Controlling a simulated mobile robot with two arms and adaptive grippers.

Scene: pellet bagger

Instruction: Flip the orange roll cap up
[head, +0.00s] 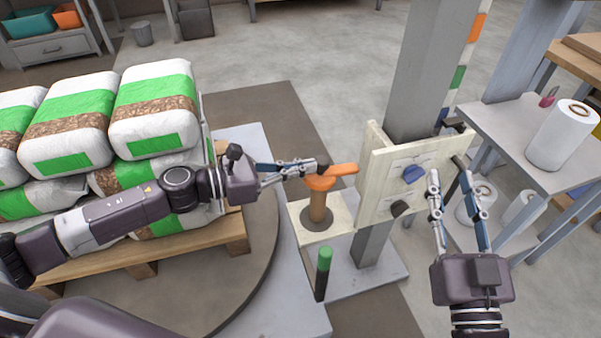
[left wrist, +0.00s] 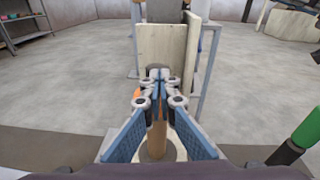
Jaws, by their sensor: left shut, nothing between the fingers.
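The orange roll cap (head: 343,169) sits at the top of a brown upright roll (head: 317,208) on a pale square plate. Part of it sticks out to the right toward the panel. My left gripper (head: 323,167) is shut and empty, with its dark fingertips right at the cap; I cannot tell whether they touch it. In the left wrist view my left gripper (left wrist: 160,77) hides most of the cap, and only a sliver of orange (left wrist: 137,94) shows beside the fingers. My right gripper (head: 450,178) is open in front of the panel, well right of the cap.
A pale panel (head: 377,160) with a blue knob (head: 414,174) and a dark knob stands right of the cap, by a grey column (head: 425,65). A green-topped post (head: 324,258) stands in front. Stacked bags (head: 155,105) on a pallet lie left, under my left arm.

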